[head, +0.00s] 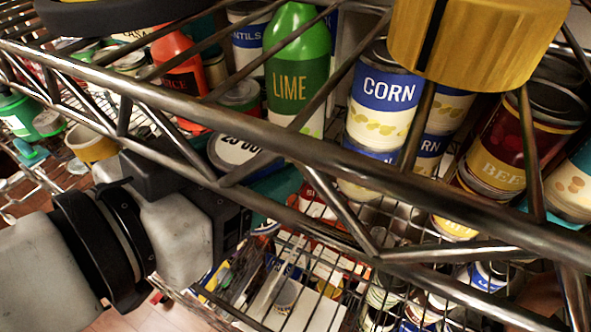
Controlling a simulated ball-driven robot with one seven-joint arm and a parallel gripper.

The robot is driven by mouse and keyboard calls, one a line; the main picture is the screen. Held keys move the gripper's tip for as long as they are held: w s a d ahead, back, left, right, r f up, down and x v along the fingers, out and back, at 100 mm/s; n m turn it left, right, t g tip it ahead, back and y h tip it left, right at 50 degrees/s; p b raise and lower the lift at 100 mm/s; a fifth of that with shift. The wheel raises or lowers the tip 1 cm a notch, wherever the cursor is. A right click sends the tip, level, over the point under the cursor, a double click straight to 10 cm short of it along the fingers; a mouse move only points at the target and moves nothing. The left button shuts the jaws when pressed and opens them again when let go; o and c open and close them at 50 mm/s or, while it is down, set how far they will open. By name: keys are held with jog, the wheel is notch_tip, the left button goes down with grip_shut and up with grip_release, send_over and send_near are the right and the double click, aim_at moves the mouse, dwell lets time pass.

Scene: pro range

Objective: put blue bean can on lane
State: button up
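A can with a teal-blue band and brown bean-like shapes on a cream label (574,190) stands at the right edge of the head view, partly cut off. I cannot tell for sure that it is the blue bean can. No surface can be made out clearly as the lane. My arm comes in from the left, outside the metal rack rail (330,160). The dark end of my gripper (232,218) is beside the rail, below a white-labelled item. Its fingertips are hidden, so I see neither their opening nor anything held.
Blue CORN cans (383,105), a green LIME bottle (296,65), red beet cans (515,140) and an orange-red bottle (180,65) crowd the rack behind slanted bars. A yellow cylindrical thing (480,40) blocks the upper right. Wire shelves with more goods lie below.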

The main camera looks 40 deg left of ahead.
jog(key=shift+w+a+f+b, duration=0.35)
jog(key=shift+w+f+b, duration=0.55)
jog(key=shift+f, duration=0.65)
jog(key=shift+w+a+f+b, duration=0.3)
jog(key=shift+w+f+b, duration=0.6)
jog(key=shift+f, duration=0.6)
jog(key=shift+w+a+f+b, duration=0.35)
jog(key=shift+w+f+b, duration=0.35)
jog(key=shift+f+b, duration=0.6)
jog(key=shift+f, duration=0.35)
jog(key=shift+f, duration=0.2)
jog(key=o, duration=1.5)
jog(key=shift+s+r+p, duration=0.15)
jog(key=shift+r+p, duration=0.2)
jog(key=shift+r, duration=0.05)
jog(key=p+v, duration=0.2)
jog(key=v, duration=0.9)
jog(key=shift+s+d, duration=0.1)
jog(key=shift+s, duration=0.2)
